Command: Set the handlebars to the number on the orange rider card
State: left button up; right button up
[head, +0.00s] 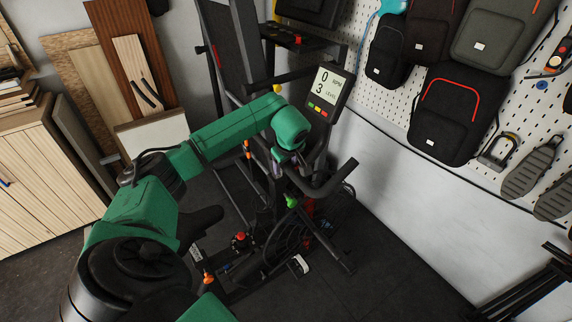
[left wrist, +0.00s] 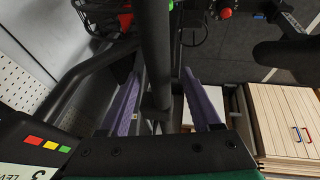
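The black handlebars (head: 336,181) belong to the exercise bike in the middle of the head view. A dark bar (left wrist: 156,50) also runs down the middle of the left wrist view. My left gripper (head: 281,166) is beside the handlebars, below the console, and my own green wrist partly hides it. In the left wrist view its two purple fingers (left wrist: 162,74) stand apart on either side of the bar, with gaps showing. I cannot make out an orange rider card or the handlebar scale. My right gripper is not in view.
The console (head: 325,93) reads 0 RPM and level 3. The bike has a green knob (head: 291,201) and a red knob (head: 240,238). A pegboard with backpacks (head: 455,112) is at right, a wooden cabinet (head: 42,180) at left.

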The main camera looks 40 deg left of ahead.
pick_arm(q)
jog(key=shift+d, duration=0.1)
jog(key=shift+s+d+r, duration=0.1)
jog(key=shift+r, duration=0.2)
jog(key=b+v, duration=0.3)
jog(key=v, duration=1.1)
jog(key=shift+f, duration=0.1)
